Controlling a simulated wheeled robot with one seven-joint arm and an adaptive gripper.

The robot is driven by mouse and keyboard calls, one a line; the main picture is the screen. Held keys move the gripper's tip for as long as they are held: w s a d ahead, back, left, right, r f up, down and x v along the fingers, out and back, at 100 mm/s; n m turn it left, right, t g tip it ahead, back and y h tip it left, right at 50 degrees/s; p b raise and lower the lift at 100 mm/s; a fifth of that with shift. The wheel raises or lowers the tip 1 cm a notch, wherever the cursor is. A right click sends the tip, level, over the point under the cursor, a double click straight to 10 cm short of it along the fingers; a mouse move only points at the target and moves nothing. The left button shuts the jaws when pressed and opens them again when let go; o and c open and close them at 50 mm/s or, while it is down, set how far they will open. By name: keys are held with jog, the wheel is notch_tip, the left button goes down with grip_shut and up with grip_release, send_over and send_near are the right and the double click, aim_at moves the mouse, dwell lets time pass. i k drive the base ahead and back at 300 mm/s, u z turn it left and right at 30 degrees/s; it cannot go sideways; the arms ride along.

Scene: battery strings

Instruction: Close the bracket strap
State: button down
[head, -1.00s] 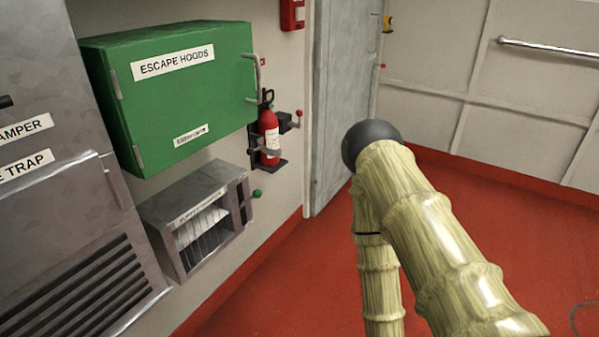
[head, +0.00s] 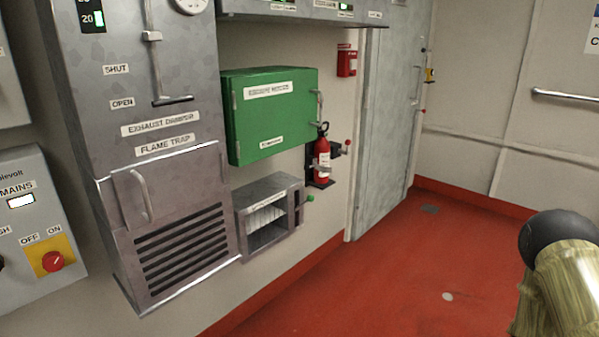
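A red fire extinguisher (head: 322,148) stands upright in a black wall bracket (head: 320,183) beside the green box. A small grey band (head: 320,168) crosses the front of its lower body. It may be the strap, but it is too small to tell whether it is fastened. A dark piece with a red knob (head: 348,142) sticks out on the bracket's right side. My gripper is not in view. Only a beige ribbed link of my arm with a dark round end shows at the lower right, well apart from the extinguisher.
The green box (head: 275,120) hangs left of the extinguisher, with an open-fronted grey box (head: 268,235) below it. A grey cabinet (head: 140,190) and a switch box (head: 35,235) are at the left. A grey door (head: 385,130) stands right of it. The red floor (head: 370,290) is clear.

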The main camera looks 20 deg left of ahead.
aim_at(321, 168)
jog(key=u, duration=0.6)
jog(key=i, duration=0.55)
jog(key=u, duration=0.45)
